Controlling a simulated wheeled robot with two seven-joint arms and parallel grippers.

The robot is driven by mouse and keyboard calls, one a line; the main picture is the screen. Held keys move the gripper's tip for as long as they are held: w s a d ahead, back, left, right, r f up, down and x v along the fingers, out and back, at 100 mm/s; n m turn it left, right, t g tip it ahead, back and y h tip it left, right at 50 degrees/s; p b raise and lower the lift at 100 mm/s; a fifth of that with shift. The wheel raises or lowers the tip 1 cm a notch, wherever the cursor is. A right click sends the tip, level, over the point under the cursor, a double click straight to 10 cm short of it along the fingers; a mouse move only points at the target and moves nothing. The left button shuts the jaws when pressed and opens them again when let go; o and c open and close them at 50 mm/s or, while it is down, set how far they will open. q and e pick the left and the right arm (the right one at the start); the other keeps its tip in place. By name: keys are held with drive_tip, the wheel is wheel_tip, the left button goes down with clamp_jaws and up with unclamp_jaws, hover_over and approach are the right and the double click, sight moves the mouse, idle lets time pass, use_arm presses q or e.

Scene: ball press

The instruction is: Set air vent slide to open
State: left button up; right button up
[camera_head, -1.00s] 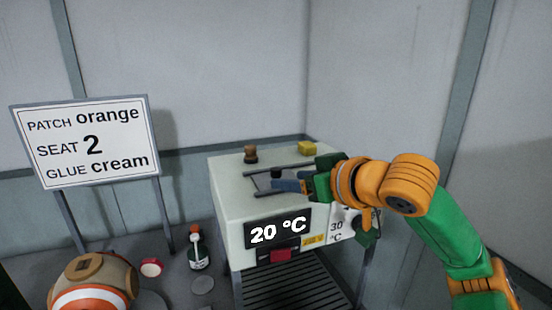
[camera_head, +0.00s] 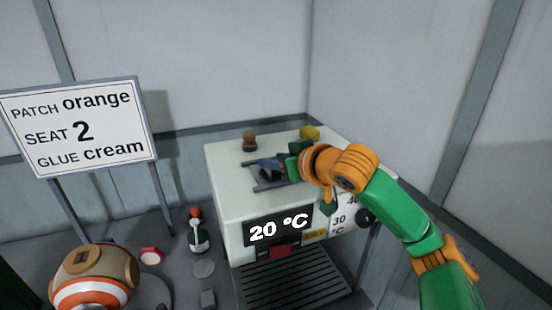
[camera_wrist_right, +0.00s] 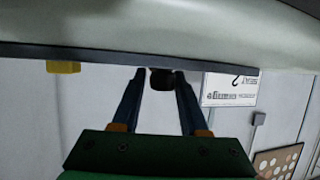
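The press (camera_head: 225,190) is a pale box whose front display reads 20 °C. Dark rails (camera_head: 272,187) lie on its top, seemingly the air vent slide. My right gripper (camera_head: 258,166) is over these rails and hides much of them, so the slide's setting cannot be read. In the right wrist view, the right gripper's (camera_wrist_right: 160,75) blue fingers stand apart. A dark knob (camera_wrist_right: 161,80) shows between the fingertips; whether they touch it is unclear. A grey bar (camera_wrist_right: 110,63) crosses near the tips. My left gripper is not in view.
A brown knob (camera_head: 250,140) and yellow block (camera_head: 310,133) are on the press's back part. A black dial (camera_head: 365,217) is on its front right. A striped ball (camera_head: 92,278), a bottle (camera_head: 199,238) and a sign (camera_head: 80,128) are at left.

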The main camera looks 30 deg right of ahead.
drive_tip(key=shift+a, duration=0.1)
clamp_jaws()
drive_tip(key=shift+r, duration=0.1)
idle(0.9)
